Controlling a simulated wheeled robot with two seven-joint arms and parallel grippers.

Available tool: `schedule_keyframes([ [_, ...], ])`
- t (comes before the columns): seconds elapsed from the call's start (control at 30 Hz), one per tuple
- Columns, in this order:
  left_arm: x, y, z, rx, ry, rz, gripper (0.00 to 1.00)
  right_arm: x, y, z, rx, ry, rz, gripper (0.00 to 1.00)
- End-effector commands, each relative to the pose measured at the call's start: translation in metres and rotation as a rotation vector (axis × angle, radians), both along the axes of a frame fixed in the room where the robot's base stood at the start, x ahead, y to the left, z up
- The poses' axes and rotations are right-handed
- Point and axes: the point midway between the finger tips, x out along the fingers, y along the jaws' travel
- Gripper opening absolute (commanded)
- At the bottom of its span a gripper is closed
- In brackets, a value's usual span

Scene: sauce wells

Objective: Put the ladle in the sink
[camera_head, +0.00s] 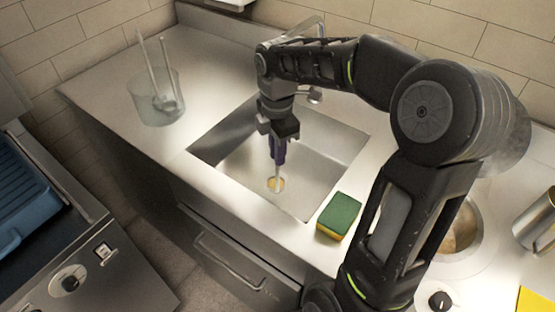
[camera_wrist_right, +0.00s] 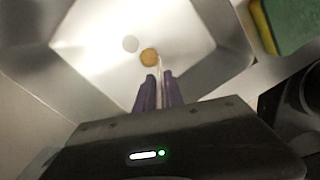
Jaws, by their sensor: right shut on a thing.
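The sink (camera_head: 325,152) is a square steel basin set in the pale counter. My right gripper (camera_head: 278,158) is over the sink, pointing down, shut on the ladle's handle. The ladle (camera_head: 276,184) hangs below the fingers, with a brownish-yellow bowl low in the basin; I cannot tell whether it touches the bottom. My left gripper is not in view.
A clear container (camera_head: 157,100) with utensils stands left of the sink. A green and yellow sponge (camera_head: 339,215) lies by the sink's front right corner. A round well (camera_head: 461,228) and a metal vessel (camera_head: 537,222) are at the right. A faucet (camera_head: 305,30) is behind the sink.

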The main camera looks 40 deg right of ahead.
Motion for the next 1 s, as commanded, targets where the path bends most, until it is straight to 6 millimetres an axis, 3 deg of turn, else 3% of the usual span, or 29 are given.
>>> schedule_keyframes([
  [0.2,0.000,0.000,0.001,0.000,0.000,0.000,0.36,-0.001,0.000,-0.028,0.002,0.003,0.000,0.00],
  [0.6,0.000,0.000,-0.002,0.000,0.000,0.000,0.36,0.000,0.000,-0.034,0.001,0.000,0.000,0.00],
  [0.63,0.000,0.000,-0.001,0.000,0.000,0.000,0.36,0.000,0.000,-0.034,0.001,0.001,0.000,0.13],
  [0.9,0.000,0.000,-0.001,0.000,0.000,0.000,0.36,0.000,0.000,-0.033,0.000,0.001,0.000,0.34],
  [1.0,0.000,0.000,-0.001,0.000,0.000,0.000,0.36,0.000,0.000,-0.033,0.000,0.001,0.000,0.34],
])
